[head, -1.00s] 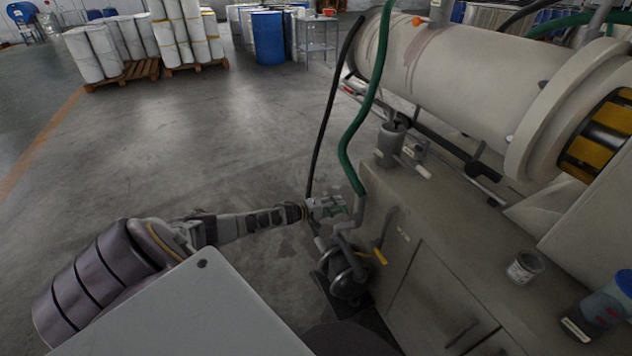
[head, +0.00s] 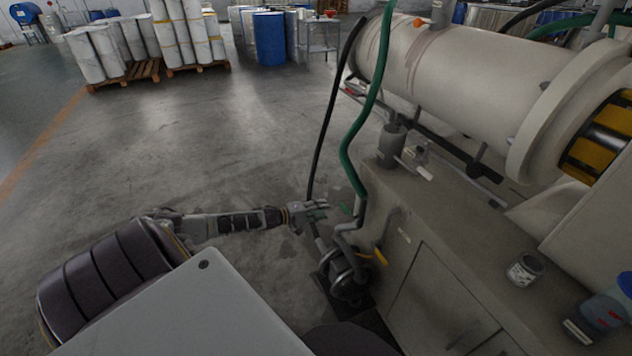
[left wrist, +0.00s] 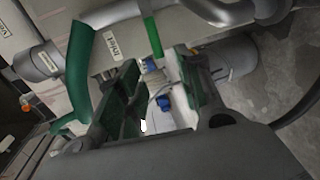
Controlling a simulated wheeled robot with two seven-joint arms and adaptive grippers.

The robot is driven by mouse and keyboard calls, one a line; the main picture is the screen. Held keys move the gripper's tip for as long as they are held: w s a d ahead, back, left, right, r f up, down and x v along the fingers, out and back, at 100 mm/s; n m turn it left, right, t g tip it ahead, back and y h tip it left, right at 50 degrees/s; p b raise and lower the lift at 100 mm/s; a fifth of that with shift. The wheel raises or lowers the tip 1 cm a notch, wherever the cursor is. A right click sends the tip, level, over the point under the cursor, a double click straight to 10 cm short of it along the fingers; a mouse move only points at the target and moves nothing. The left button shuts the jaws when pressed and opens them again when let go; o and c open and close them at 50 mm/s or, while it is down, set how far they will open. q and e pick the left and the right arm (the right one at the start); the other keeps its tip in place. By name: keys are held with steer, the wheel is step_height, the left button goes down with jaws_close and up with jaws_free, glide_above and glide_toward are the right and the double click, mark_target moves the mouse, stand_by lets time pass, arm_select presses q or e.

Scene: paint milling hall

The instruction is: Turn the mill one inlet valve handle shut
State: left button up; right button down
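My left gripper (head: 322,209) is at the left end of the mill cabinet, by the pipework. In the left wrist view its two green-padded fingers (left wrist: 158,72) stand apart, with nothing held between them. A green strip, which looks like the valve handle (left wrist: 154,34), shows just beyond the fingertips, next to a label reading "Inlet" (left wrist: 117,47). It seems to show in the head view as a small green piece (head: 346,208) just right of the fingers. I see no contact with it. Its exact angle is hard to tell. My right gripper is not in view.
A green hose (head: 352,150) and a black hose (head: 325,130) run down close to the gripper. A pump (head: 343,272) with a yellow lever (head: 380,256) stands below. The mill cabinet (head: 440,250) blocks the right side. The floor (head: 200,140) to the left is open.

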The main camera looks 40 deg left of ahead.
arm_select(q)
steer(key=shift+v, duration=0.85)
steer(key=shift+s, duration=0.1)
